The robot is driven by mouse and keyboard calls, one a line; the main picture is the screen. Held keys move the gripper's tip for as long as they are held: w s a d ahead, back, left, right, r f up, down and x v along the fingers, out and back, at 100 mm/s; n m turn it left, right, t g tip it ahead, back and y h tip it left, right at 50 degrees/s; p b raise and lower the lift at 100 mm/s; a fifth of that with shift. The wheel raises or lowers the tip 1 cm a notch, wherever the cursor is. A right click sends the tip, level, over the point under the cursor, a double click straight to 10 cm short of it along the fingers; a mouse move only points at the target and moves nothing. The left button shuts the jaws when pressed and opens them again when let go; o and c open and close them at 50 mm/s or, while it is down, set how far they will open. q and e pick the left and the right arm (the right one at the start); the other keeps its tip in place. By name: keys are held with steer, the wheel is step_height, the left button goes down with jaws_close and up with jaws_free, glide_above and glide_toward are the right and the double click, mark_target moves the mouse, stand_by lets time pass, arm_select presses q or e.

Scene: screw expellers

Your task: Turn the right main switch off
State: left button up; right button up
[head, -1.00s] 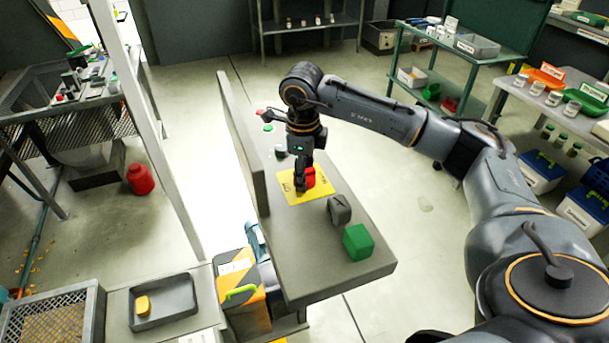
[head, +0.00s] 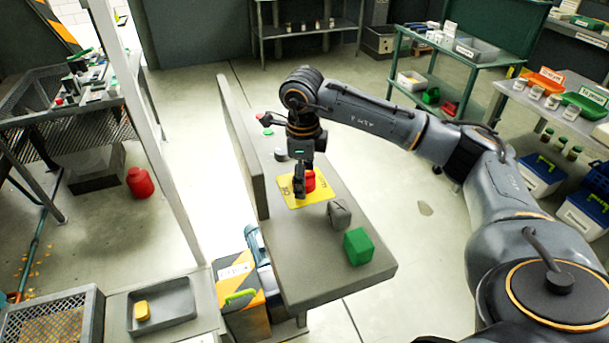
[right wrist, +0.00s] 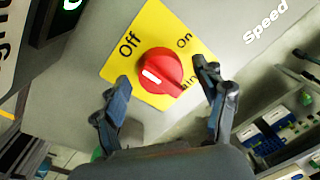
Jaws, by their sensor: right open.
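The main switch is a red rotary knob (right wrist: 160,70) with a white pointer mark, on a yellow plate (right wrist: 133,43) marked "Off" and "On". The white mark points to the lower left of the knob in the right wrist view. In the head view the red knob (head: 310,181) and yellow plate (head: 299,203) are on the grey panel, partly hidden by my gripper. My right gripper (right wrist: 170,95) is open, with one finger on each side of the knob's near edge. I cannot tell whether the fingers touch it. My left gripper is out of view.
On the same panel (head: 300,260) are a green block (head: 358,246), a dark grey knob (head: 339,215) and smaller buttons behind my gripper. A tray (head: 178,307) with a yellow piece is at the lower left. The floor right of the panel is clear.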

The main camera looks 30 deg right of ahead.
step_height(320, 180, up, 12)
steer(key=shift+s+a, duration=0.35)
stand_by(0.5)
